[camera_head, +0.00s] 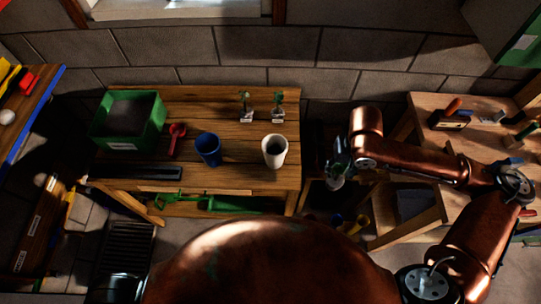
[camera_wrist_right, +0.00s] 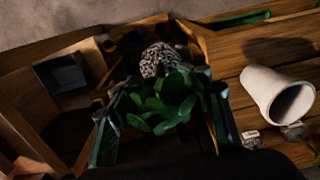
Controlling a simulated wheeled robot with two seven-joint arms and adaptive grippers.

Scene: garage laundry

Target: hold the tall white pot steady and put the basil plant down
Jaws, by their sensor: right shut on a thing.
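The tall white pot (camera_head: 275,150) stands upright on the right part of the wooden table (camera_head: 240,180), its dark opening facing up. It also shows at the right of the right wrist view (camera_wrist_right: 262,88). My right gripper (camera_head: 340,168) is off the table's right edge, apart from the pot. It is shut on the basil plant, whose green leaves (camera_wrist_right: 165,102) and speckled grey lump (camera_wrist_right: 158,60) show between the fingers in the wrist view. In the head view the plant is small and dark, partly hidden by the gripper. My left gripper is not in view.
A green bin (camera_head: 128,118), a red scoop (camera_head: 177,138) and a black tray (camera_head: 142,172) are further left. A second wooden bench (camera_head: 420,110) stands at the right.

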